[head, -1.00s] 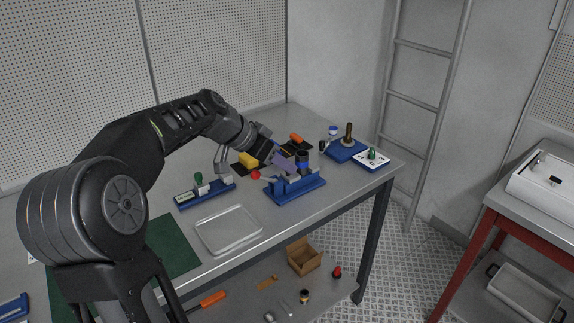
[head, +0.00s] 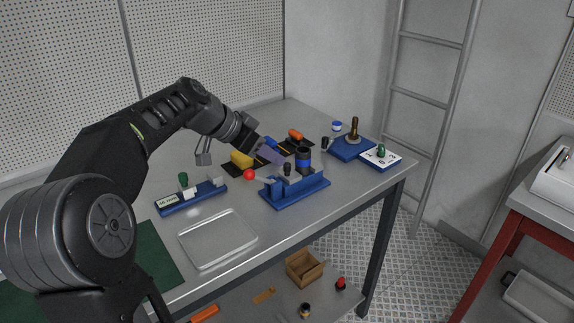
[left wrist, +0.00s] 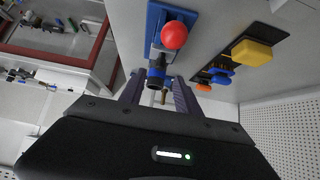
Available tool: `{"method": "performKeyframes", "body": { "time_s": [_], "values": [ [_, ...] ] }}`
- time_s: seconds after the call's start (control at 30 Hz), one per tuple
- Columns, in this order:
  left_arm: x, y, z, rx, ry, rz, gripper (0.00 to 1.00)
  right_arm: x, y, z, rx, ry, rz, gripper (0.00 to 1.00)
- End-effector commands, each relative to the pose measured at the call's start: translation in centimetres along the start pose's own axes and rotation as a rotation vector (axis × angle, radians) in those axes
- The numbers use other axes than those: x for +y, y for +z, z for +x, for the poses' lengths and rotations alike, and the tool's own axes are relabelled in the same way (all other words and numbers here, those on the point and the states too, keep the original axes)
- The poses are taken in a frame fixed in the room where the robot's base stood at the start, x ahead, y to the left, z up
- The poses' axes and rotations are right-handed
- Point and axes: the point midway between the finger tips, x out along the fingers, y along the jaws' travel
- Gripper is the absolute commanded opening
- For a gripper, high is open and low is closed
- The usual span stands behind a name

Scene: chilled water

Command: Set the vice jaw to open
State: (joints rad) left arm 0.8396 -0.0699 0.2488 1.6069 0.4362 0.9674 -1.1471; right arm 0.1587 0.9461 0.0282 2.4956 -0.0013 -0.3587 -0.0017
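The blue vice (head: 295,190) stands near the table's front edge. A red ball knob (head: 249,174) shows at its left, and in the left wrist view the knob (left wrist: 174,35) shows large in front of the blue base (left wrist: 153,22). A black cylinder with a blue band (head: 303,160) stands upright at the vice. My left gripper (head: 270,151) is above and behind the vice, left of the cylinder. In the left wrist view its two fingers (left wrist: 159,93) are apart, with nothing visibly gripped. The jaw gap is too small to judge. My right gripper is not in view.
A yellow block (head: 241,159) and an orange piece (head: 295,135) lie behind the vice. A clear tray (head: 218,239) and a blue fixture with a green knob (head: 190,197) are at the left. A blue board (head: 348,151) is at the right.

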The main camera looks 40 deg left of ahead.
Motion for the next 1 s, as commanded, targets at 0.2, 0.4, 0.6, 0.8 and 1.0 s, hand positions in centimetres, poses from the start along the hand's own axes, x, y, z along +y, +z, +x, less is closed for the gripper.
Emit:
{"method": "performKeyframes", "body": {
  "time_s": [0.2, 0.4, 0.6, 0.8, 1.0],
  "values": [
    [0.1, 0.1, 2.2, -0.002, 0.004, -0.002, 0.39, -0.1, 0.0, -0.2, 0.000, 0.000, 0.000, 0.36],
    [0.1, 0.1, 5.4, -0.002, 0.004, -0.002, 0.39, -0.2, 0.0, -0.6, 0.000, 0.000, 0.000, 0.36],
    [0.0, 0.0, 7.4, -0.001, 0.001, -0.001, 0.39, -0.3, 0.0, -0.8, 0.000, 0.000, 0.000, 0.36],
    [0.0, 0.0, 7.6, -0.001, 0.000, -0.001, 0.39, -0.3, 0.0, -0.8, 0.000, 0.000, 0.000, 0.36],
    [0.0, 0.0, 7.6, 0.000, 0.000, -0.001, 0.31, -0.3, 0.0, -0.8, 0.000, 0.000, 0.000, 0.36]
  ]
}}
